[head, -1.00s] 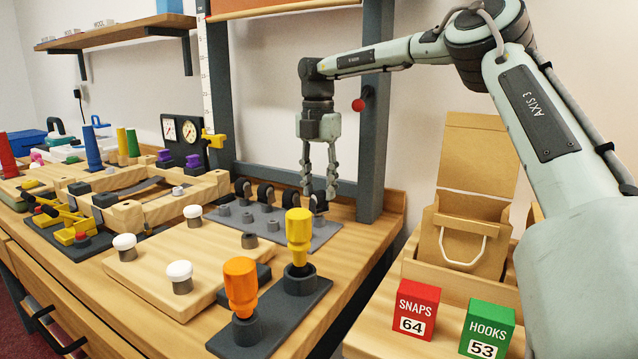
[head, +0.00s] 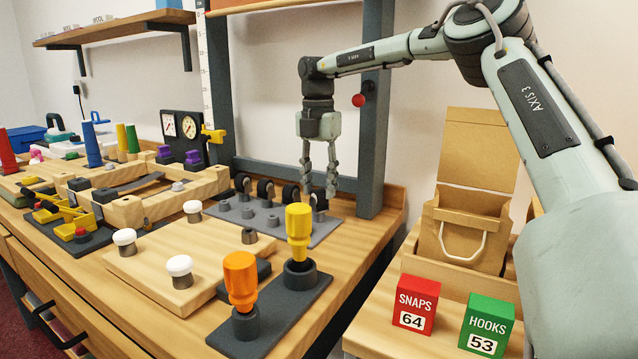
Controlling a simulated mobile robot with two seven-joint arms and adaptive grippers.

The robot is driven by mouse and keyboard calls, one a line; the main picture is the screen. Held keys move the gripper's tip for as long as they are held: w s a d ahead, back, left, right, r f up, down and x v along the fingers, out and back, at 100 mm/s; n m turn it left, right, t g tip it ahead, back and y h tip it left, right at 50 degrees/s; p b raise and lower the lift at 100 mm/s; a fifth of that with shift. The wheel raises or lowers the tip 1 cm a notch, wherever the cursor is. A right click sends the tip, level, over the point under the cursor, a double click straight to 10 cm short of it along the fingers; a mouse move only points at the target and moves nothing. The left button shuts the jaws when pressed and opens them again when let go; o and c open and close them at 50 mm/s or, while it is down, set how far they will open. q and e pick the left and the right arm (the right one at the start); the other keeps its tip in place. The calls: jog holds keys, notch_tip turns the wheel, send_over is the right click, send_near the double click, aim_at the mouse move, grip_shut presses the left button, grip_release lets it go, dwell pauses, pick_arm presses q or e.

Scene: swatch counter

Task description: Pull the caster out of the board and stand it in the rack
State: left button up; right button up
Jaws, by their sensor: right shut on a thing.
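My right gripper (head: 319,190) reaches down from above at the back of the bench. It is shut on a black-wheeled caster (head: 319,201), which is upright at the right end of the back row on the grey rack (head: 325,230). The caster's lower end is at the rack; I cannot tell how deep it sits. Several other black-wheeled casters stand to its left in the same row. The light wooden board (head: 165,258) lies in front of the rack. It carries white-capped pieces, one being the front white cap (head: 179,265), and a bare grey fitting (head: 249,236). My left gripper is out of view.
A dark stand with an orange-handled tool (head: 240,280) and a yellow-handled tool (head: 299,228) is in front of the rack. A dark upright post (head: 371,140) rises just behind the gripper.

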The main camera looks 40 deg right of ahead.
dwell(0.3)
jog(key=o, duration=1.4)
jog(key=shift+o, duration=1.4)
jog(key=shift+r, duration=3)
